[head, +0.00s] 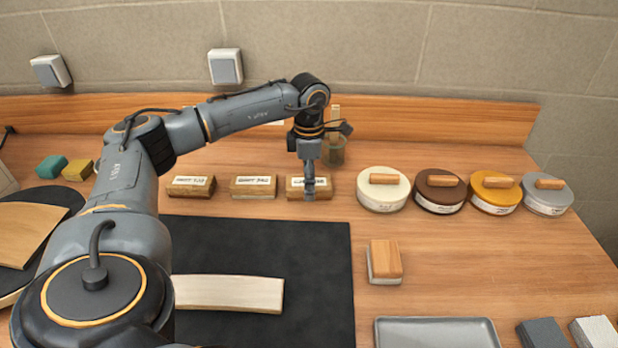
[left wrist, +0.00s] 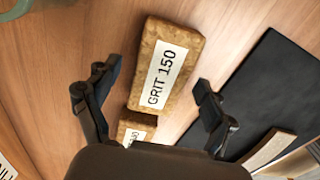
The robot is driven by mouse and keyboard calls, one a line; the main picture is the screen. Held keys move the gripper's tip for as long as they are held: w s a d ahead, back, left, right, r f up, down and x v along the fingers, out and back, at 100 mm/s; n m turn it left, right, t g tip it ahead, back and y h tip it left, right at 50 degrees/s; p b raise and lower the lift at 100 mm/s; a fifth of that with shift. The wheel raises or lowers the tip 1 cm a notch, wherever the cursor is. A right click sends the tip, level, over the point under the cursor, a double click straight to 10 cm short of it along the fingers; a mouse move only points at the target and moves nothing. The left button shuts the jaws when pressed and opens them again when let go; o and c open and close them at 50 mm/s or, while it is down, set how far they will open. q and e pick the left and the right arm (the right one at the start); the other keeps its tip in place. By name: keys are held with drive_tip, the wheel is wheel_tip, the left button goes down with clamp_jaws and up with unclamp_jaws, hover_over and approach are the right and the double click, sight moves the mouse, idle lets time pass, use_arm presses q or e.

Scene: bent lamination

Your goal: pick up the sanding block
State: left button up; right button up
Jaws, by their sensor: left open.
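Three tan cork-like blocks with white labels stand in a row at the back of the bench: left (head: 191,187), middle (head: 254,187) and right (head: 296,192). My left gripper (head: 310,193) points down at the right one and partly covers it. In the left wrist view a block labelled "GRIT 150" (left wrist: 182,55) lies beyond and between my open, empty fingers; I cannot see contact. A second labelled block (left wrist: 136,130) is partly hidden by the gripper. A separate wood-topped block with a pale underside (head: 385,261) sits right of the black mat. My right gripper is out of view.
Several round tins with wooden handles (head: 383,189) stand at the back right. A black mat (head: 320,270) holds a pale curved strip (head: 228,293). A grey tray (head: 437,333) lies at the front right. A jar (head: 334,152) stands behind my gripper.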

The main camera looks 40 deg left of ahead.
use_arm(q)
drive_tip(key=c, duration=1.3)
drive_tip(key=shift+o, duration=0.2)
drive_tip(key=shift+r, duration=0.1)
drive_tip(key=shift+r, duration=0.5)
wheel_tip(320, 180, up, 2)
drive_tip(key=shift+s+d+r+b, duration=0.15)
drive_tip(key=shift+r+b, duration=0.1)
drive_tip(key=shift+b, duration=0.25)
drive_tip(key=s+d+r+b, duration=0.1)
drive_tip(key=s+d+r, duration=0.7)
drive_tip(key=s+r, duration=0.1)
drive_tip(key=shift+s+d+r, duration=0.25)
drive_tip(key=shift+s, duration=0.55)
